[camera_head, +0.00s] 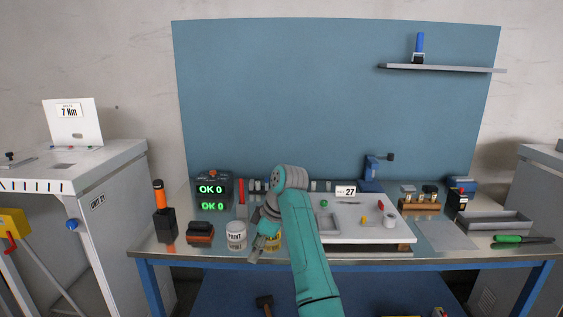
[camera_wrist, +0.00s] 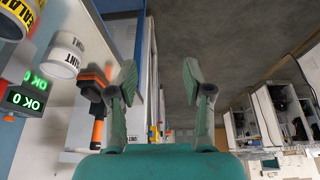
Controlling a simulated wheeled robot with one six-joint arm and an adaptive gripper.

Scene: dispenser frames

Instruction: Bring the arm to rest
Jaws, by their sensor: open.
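My teal arm (camera_head: 304,240) reaches up from the bottom of the head view, over the front of the workbench (camera_head: 345,262), and bends at a grey joint. My gripper (camera_head: 257,250) hangs left of the arm, by the bench's front edge and the paint can (camera_head: 236,234). In the wrist view my gripper (camera_wrist: 159,78) has its two fingers spread apart, with nothing between them. My arm partly hides a yellow-labelled can (camera_head: 273,241) and the left part of the white board (camera_head: 365,228).
A display reading OK 0 (camera_head: 212,190) stands behind the cans. An orange-topped black tool (camera_head: 163,212) stands at the bench's left. A grey tray (camera_head: 493,222) and green-handled tool (camera_head: 508,239) lie at the right. A white cabinet (camera_head: 105,165) stands left of the bench.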

